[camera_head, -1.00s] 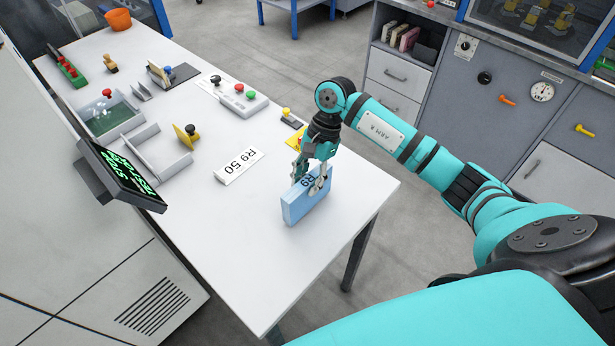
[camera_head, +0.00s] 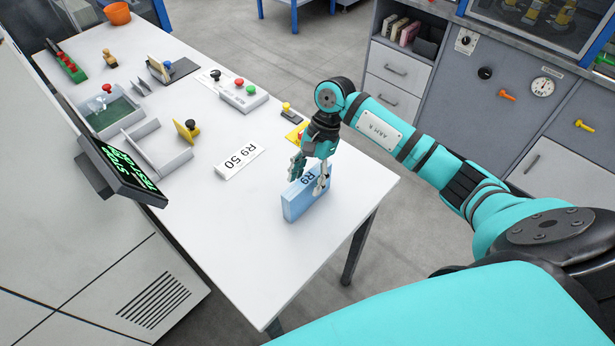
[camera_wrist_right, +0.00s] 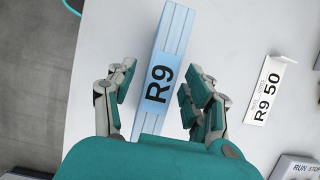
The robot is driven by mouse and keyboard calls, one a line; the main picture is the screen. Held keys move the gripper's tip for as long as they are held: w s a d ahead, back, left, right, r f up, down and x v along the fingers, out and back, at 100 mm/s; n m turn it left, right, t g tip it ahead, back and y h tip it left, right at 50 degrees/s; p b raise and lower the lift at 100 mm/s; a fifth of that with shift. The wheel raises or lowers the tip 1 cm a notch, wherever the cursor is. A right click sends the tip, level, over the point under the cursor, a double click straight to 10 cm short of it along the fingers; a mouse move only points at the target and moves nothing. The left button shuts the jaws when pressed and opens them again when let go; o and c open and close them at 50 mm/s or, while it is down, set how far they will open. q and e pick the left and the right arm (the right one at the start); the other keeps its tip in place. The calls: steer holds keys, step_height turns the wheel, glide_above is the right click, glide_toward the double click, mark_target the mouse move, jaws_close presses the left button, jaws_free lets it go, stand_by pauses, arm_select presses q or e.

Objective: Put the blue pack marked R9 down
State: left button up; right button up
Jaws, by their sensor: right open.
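The blue pack marked R9 (camera_head: 305,197) stands upright on its long edge on the white table (camera_head: 235,235), near the table's right edge. My right gripper (camera_head: 310,178) is over the pack's top. In the right wrist view the pack (camera_wrist_right: 175,45) lies between the fingers of the gripper (camera_wrist_right: 158,88), which are open with a gap on each side. A white card marked R9 50 (camera_head: 239,162) lies on the table left of the pack, apart from it; the wrist view also shows the card (camera_wrist_right: 262,92). My left gripper is not in view.
A control box with red and green buttons (camera_head: 243,96), a yellow stamp pad (camera_head: 297,132) and a low white tray (camera_head: 158,150) stand farther back. A screen (camera_head: 122,172) overhangs the table's left side. The table's near part is clear.

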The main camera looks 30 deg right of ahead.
steer(key=shift+w+d+r+b, duration=0.1)
steer(key=shift+d+r+b, duration=0.05)
steer(key=shift+r+b, duration=0.15)
steer(key=b+v, duration=0.4)
steer(key=v, duration=0.7)
steer(key=shift+r, duration=0.3)
